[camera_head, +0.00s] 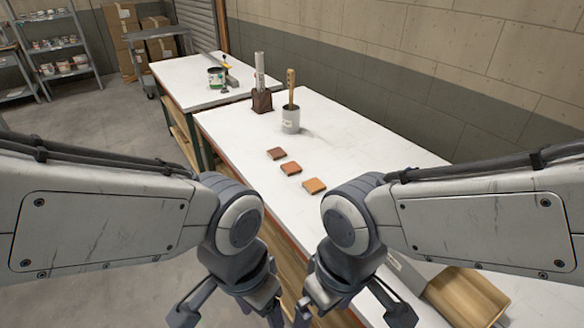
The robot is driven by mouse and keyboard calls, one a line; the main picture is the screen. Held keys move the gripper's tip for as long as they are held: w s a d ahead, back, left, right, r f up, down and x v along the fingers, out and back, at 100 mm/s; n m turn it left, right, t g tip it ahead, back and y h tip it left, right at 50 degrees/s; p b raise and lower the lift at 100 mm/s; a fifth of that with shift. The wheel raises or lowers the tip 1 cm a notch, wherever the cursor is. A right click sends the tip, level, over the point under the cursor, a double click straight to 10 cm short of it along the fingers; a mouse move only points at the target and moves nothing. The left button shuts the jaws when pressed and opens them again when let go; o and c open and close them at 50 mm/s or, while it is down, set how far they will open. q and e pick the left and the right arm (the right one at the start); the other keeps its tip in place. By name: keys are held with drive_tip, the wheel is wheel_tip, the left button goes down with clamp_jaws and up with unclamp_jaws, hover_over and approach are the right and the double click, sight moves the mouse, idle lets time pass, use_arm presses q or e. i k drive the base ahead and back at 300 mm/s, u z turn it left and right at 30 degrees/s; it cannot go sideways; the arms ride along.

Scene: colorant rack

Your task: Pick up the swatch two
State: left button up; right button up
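Three small square swatches lie flat in a diagonal row on the white worktable (345,143). The far one is a dark red-brown swatch (277,153), the middle one is an orange-brown swatch (291,168), and the near one is a lighter orange swatch (314,185). No number is readable on them; the middle one is second from either end. My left gripper (228,316) and my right gripper (350,318) hang low at the bottom of the view, nearer than the swatches and apart from them. Both have their fingers spread, with nothing seen between them.
A grey cup (290,122) with a wooden-handled tool and a brown holder (262,102) stand behind the swatches. A paint can (216,77) is on the farther table. A wooden tray (466,297) sits at lower right. The tabletop right of the swatches is clear.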

sight(291, 169)
drive_tip(key=u, duration=0.45)
drive_tip(key=k, duration=0.55)
drive_tip(key=u, duration=1.1)
drive_tip(key=i, duration=1.85)
drive_tip(key=z, duration=0.9)
drive_tip(key=i, duration=0.8)
drive_tip(key=z, duration=1.2)
drive_tip(key=i, duration=0.25)
drive_tip(key=z, duration=0.15)
